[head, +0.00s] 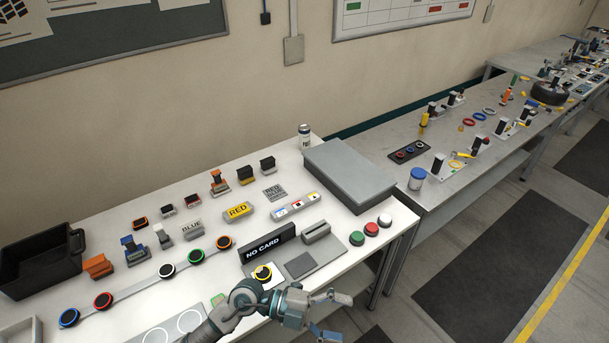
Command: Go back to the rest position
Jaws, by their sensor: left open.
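My left gripper (336,314) is at the bottom middle of the head view, over the front edge of the white table (340,262). Its fingers point right and are spread, with nothing between them. My left arm comes up from the bottom edge and hides part of the table front. My right gripper is not in view.
On the white table stand a "NO CARD" sign (267,244), a grey box (349,174), coloured buttons (371,229), a black bin (40,259) and several stamps and blocks. A grey workbench (455,137) with tools and a tyre (549,93) extends right. Floor is free at right.

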